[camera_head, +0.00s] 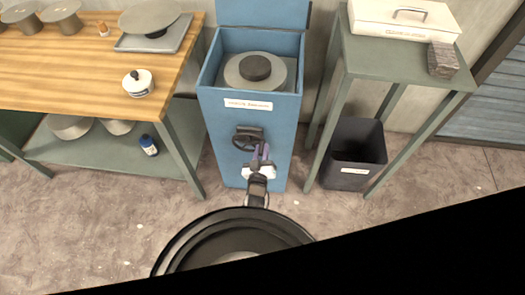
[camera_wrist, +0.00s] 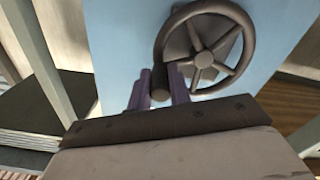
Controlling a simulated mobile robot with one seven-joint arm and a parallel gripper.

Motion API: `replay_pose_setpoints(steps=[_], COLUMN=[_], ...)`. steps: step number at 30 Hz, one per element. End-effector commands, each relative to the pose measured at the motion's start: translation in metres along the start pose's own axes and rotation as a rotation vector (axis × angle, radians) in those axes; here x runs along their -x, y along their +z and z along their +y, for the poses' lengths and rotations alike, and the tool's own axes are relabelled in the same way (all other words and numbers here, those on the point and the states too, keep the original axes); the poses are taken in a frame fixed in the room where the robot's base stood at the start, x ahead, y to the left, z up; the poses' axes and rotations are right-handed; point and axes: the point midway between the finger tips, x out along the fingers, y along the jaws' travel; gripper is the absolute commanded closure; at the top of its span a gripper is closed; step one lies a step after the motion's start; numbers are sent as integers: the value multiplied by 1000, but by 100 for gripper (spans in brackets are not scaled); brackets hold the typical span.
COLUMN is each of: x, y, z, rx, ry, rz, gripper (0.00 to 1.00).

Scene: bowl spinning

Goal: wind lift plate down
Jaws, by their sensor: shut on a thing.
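A blue cabinet (camera_head: 222,115) stands in the middle of the head view with its lid up. In its open top is a round grey lift plate (camera_head: 236,80) with a dark lump (camera_head: 257,67) on its centre. A dark spoked handwheel (camera_head: 243,143) is on the cabinet's front. It also fills the top of the wrist view (camera_wrist: 205,58), with its crank handle (camera_wrist: 160,93) at its lower left. My gripper (camera_head: 262,152) is shut on this handle, with its purple fingers (camera_wrist: 160,88) on either side. The wheel's shaft is hidden.
A wooden workbench (camera_head: 70,80) with pots and a tray stands at left. At right is a green side table (camera_head: 385,60) bearing a white box (camera_head: 405,18) and a dark block (camera_head: 442,60). A black bin (camera_head: 355,150) stands beneath it. Floor in front is clear.

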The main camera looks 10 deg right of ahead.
Motion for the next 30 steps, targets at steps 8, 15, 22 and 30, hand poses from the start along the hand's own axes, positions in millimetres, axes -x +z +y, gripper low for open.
replay_pose_setpoints(steps=[8,15,22,30], x=[-2,-2,-2,-2], y=[-19,-30,-40,-48], z=[3,-2,-9,-17], rx=[260,488,697,886], ry=[9,9,10,9], rz=[4,3,4,5], gripper=[100,100,100,100])
